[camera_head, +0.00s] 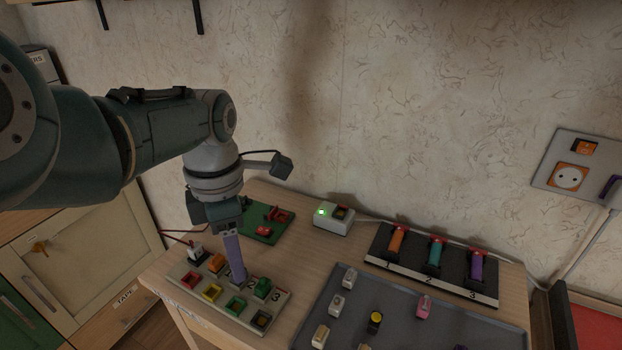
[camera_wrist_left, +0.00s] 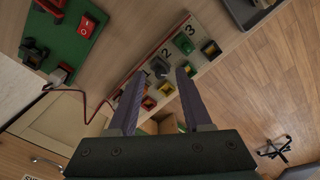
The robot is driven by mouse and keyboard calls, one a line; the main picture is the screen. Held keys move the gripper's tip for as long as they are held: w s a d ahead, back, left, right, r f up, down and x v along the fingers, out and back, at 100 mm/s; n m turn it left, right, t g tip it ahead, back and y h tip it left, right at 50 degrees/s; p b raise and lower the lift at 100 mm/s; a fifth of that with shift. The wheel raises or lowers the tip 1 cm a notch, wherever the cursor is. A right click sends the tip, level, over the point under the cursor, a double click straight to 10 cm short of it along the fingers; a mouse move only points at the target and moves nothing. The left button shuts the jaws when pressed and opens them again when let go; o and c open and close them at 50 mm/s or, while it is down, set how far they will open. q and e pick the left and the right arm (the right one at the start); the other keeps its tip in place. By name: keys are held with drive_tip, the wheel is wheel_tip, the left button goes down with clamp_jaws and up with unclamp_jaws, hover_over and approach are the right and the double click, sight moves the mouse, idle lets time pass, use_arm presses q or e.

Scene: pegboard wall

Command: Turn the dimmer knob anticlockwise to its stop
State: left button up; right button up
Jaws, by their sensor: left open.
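My left gripper (camera_head: 236,276) points down over the numbered control panel (camera_head: 178,271) at the table's front left. In the left wrist view the gripper (camera_wrist_left: 161,74) is open, with its two purple fingers apart. A small dark, rounded control (camera_wrist_left: 160,68) shows between the fingertips near the panel's numbers; it may be the dimmer knob, but I cannot tell surely. In the head view the fingers cover that part of the panel. I cannot tell whether they touch anything. The panel also has red (camera_head: 190,280), yellow (camera_head: 212,292) and green (camera_head: 236,306) controls. My right gripper is not in view.
A green board (camera_head: 262,233) with red parts lies behind the panel. A white box (camera_head: 333,221) with a lit green lamp stands farther right. A black rack (camera_head: 430,266) holds three coloured handles. A grey tray (camera_head: 398,298) with small parts fills the front right.

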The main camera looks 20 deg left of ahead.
use_arm(q)
wheel_tip(320, 180, up, 9)
drive_tip(key=p, duration=0.5)
drive_tip(key=shift+r, duration=0.15)
drive_tip(key=shift+a, duration=0.15)
